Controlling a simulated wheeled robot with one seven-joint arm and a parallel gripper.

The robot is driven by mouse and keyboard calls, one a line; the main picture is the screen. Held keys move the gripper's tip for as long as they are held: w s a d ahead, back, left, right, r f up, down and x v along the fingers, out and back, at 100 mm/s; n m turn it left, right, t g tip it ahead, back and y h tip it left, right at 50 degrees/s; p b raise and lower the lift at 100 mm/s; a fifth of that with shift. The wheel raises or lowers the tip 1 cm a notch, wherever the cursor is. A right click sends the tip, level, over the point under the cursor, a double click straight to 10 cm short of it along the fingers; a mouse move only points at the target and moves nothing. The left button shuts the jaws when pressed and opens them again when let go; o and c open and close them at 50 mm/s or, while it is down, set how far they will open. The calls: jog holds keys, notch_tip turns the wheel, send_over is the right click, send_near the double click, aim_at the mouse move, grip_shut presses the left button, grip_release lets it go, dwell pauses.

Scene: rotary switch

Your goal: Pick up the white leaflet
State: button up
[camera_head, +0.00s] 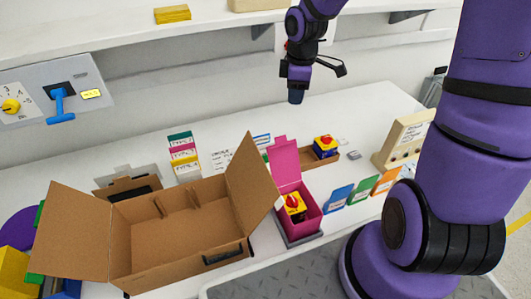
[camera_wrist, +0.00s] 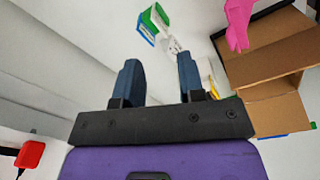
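A white leaflet (camera_head: 220,159) with dark print is on the white table, between the coloured label stack and the open cardboard box's raised flap. A small white printed piece, which looks like the leaflet, also shows in the wrist view (camera_wrist: 172,46), beyond my fingertips. My gripper (camera_head: 296,97) hangs above the back of the table, to the right of the leaflet and apart from it. In the wrist view my gripper (camera_wrist: 158,65) has its two dark blue fingers spread, with nothing between them.
The cardboard box (camera_head: 180,225) stands open at the front. A pink box (camera_head: 287,168) holds a red-and-yellow switch (camera_head: 294,203). The label stack (camera_head: 183,155) is left of the leaflet. Coloured cards (camera_head: 362,190) and a wooden panel (camera_head: 405,140) are at right. A shelf (camera_head: 100,40) overhangs the back.

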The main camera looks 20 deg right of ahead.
jog(key=w+a+f+n+y, duration=0.2)
jog(key=w+f+n+y, duration=0.25)
jog(key=f, duration=0.75)
send_over(266, 153)
jog(key=d, duration=0.2)
jog(key=shift+n+g, duration=0.25)
jog(key=shift+g, duration=0.05)
jog(key=f, duration=0.5)
jog(key=shift+w+a+f, duration=0.2)
jog(key=shift+w, duration=0.05)
jog(key=shift+h, duration=0.25)
jog(key=shift+d+x, duration=0.15)
jog(key=shift+x, duration=1.3)
jog(key=shift+d+x, duration=0.15)
jog(key=shift+x, duration=1.3)
jog(key=shift+s, duration=0.1)
grip_shut()
